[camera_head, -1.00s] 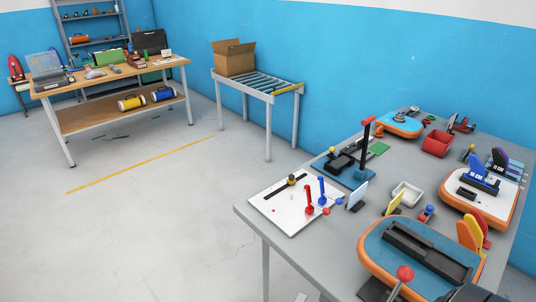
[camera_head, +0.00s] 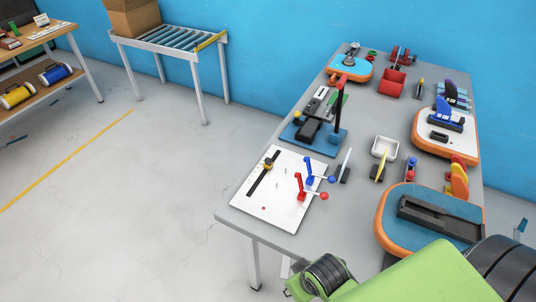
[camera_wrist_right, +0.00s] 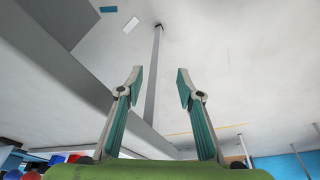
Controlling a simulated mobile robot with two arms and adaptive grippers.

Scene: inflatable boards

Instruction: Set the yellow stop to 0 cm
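A white board (camera_head: 245,200) lies on the near left corner of the grey table in the head view. It has a black slotted rail (camera_head: 259,178) with a small dark and yellow slider (camera_head: 268,164), which looks like the yellow stop. It sits toward the rail's far end; any scale marks are too small to read. Red (camera_head: 302,190) and blue (camera_head: 312,170) levers stand on the board's right side. My right gripper (camera_wrist_right: 159,80) is open and empty in the right wrist view, with bare floor behind its fingers. My left gripper is not in view.
My green arm crosses the head view's lower right, near the table's front. A blue stand (camera_head: 305,137) is beyond the board. Floor to the left is clear.

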